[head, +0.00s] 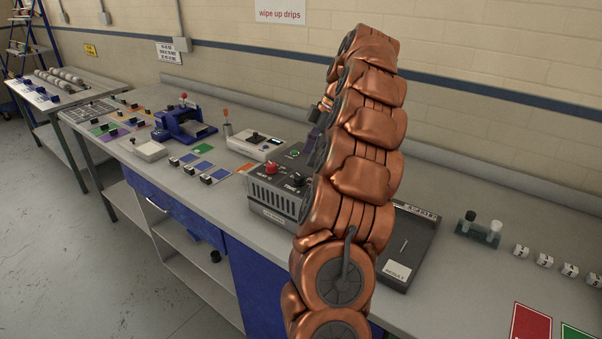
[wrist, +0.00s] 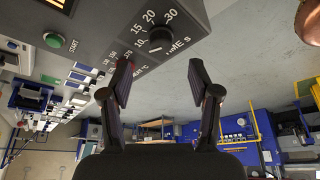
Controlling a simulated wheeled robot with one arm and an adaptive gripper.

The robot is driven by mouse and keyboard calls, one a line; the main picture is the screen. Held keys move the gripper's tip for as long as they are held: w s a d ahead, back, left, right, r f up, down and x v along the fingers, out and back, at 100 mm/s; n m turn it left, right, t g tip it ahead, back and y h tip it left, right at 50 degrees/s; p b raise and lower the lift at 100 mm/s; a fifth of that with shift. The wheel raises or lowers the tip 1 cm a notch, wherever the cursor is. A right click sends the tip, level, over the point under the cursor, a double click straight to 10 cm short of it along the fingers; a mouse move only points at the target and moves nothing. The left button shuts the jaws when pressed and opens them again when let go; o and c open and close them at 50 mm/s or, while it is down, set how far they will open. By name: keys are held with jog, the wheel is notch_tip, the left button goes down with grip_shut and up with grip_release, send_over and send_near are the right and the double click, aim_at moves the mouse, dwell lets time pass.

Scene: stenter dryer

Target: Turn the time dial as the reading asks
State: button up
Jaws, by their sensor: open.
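The time dial (wrist: 160,38) is a black knob on the dryer's grey panel (wrist: 110,30), with 10, 15, 20 and 30 and "TIME S" printed around it. A small pale mark shows on the knob, but I cannot tell surely which number it points at. The dryer box (head: 270,198) stands on the bench in the head view, its time dial (head: 297,181) beside a red knob (head: 271,168). My gripper (wrist: 160,72) is open and empty, its fingers spread to either side below the dial and apart from it. My copper arm hides the gripper in the head view.
A green start button (wrist: 53,40) sits on the same panel. A dark tray (head: 412,240) lies right of the dryer, behind my arm. A white instrument (head: 255,147) and a blue press (head: 183,122) stand to the left.

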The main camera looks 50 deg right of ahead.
aim_at(300, 175)
jog(key=shift+p+x, duration=0.95)
jog(key=shift+x, duration=2.35)
jog(key=shift+c, duration=0.2)
jog(key=c, duration=1.1)
jog(key=shift+c, duration=0.2)
